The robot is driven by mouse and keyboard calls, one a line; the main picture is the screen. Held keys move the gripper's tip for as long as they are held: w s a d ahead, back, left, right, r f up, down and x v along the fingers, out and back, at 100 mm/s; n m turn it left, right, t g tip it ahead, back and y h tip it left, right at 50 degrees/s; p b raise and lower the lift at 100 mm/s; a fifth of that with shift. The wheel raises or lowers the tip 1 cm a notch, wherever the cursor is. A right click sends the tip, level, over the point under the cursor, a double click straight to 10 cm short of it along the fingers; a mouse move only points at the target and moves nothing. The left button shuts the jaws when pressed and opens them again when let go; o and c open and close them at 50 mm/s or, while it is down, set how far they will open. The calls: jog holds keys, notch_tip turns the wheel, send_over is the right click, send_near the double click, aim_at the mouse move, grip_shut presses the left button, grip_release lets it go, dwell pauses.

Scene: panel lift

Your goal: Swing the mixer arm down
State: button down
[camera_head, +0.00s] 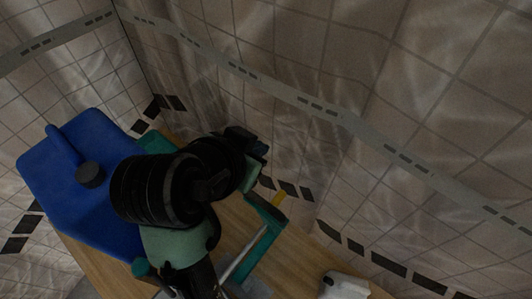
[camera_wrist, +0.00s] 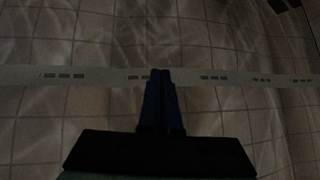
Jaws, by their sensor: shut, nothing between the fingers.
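A large blue body with a round black knob, seemingly the mixer arm (camera_head: 62,170), is at the left in the head view. It looks tilted, and my arm covers its right side. Its hinge and any bowl under it cannot be made out. My gripper (camera_wrist: 162,75) shows in the wrist view with its two dark fingers together and nothing between them. It points at the tiled wall, and no part of the mixer shows there. In the head view my black and green arm hides the fingertips, and the wrist is to the right of the blue body, apart from it.
A wooden counter (camera_head: 92,268) runs below the tiled wall (camera_head: 300,60). A green frame (camera_head: 262,245) with a yellow piece stands on it right of my arm. A whitish object (camera_head: 343,286) is at the bottom edge. The space before the wall at upper right is free.

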jog(key=s+f+g, duration=0.1)
jog(key=s+f, duration=0.1)
jog(key=s+f+m+g, duration=0.1)
jog(key=s, duration=0.1)
jog(key=shift+s+d+f+g+h, duration=0.15)
jog(key=shift+f+g+h, duration=0.15)
jog(key=shift+f+h, duration=0.1)
jog(key=f, duration=0.2)
jog(key=w+d+f, duration=0.1)
jog(key=f, duration=0.2)
jog(key=w+f, duration=0.1)
jog(key=f, duration=0.1)
jog(key=shift+d+f, duration=0.25)
jog(key=shift+f, duration=0.05)
jog(key=shift+s+a, duration=0.2)
jog(key=shift+s, duration=0.05)
jog(key=shift+f, duration=0.1)
